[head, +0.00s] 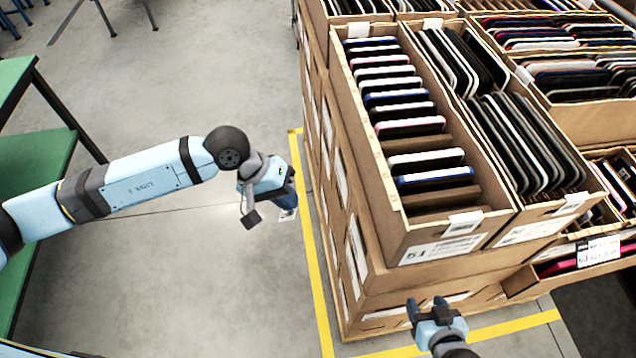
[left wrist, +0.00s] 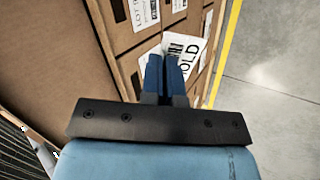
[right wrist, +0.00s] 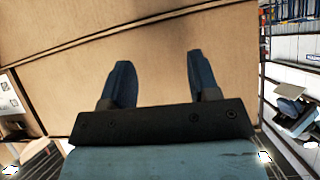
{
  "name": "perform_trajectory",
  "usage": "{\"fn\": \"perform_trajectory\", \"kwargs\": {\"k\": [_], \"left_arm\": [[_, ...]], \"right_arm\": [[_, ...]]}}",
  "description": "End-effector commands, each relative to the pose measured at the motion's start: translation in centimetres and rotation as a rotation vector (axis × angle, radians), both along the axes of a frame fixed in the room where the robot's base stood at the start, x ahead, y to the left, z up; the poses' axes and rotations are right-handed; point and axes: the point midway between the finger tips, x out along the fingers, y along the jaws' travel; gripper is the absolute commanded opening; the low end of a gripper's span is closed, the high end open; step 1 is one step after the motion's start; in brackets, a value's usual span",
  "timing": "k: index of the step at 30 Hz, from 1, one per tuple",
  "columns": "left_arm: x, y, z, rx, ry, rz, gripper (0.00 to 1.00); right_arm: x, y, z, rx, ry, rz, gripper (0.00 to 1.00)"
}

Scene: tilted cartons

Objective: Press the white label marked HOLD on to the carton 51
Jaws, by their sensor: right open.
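The white label marked HOLD (left wrist: 187,52) is at the fingertips of my left gripper (left wrist: 164,62), whose fingers are close together on it. Part of its print is hidden by the fingers. In the head view, a small white piece of the label (head: 288,214) shows below my left gripper (head: 285,200), over the floor left of the carton stack. Carton 51 (head: 425,230) is the tilted open box at the top of the stack, with a printed 51 label on its front. My right gripper (head: 426,304) is open and empty before the stack's front; its wrist view shows cardboard beyond the fingers (right wrist: 158,65).
Carton 51 holds a row of thin cases (head: 388,92). More filled cartons (head: 560,210) stand to its right. Lower cartons with labelled sides (head: 345,215) are beneath. Yellow floor tape (head: 310,240) edges the stack. A green table (head: 30,160) is at left; floor between is clear.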

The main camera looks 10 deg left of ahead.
Motion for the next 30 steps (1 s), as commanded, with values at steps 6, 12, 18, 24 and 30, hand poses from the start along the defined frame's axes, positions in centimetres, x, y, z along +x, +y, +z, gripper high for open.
{"fn": "perform_trajectory", "kwargs": {"k": [6,12,18,24,30], "left_arm": [[1.6,-5.1,0.1,-0.614,-0.040,0.147,0.00],[3.4,-6.0,3.1,-0.885,-0.117,0.262,0.00],[4.2,-6.0,4.7,-0.956,-0.151,0.304,0.00],[4.6,-7.1,5.2,-0.960,-0.152,0.306,0.00],[5.2,-9.0,5.2,-0.958,-0.150,0.307,0.00]], "right_arm": [[-0.3,0.2,-7.6,0.007,0.021,0.010,0.55],[0.0,0.4,-10.1,0.014,0.023,0.019,0.55],[0.3,0.8,-10.2,0.021,0.021,0.023,0.55],[0.5,1.0,-8.7,0.020,0.008,0.024,0.55],[0.4,0.9,-7.5,0.011,-0.007,0.028,0.55]]}}
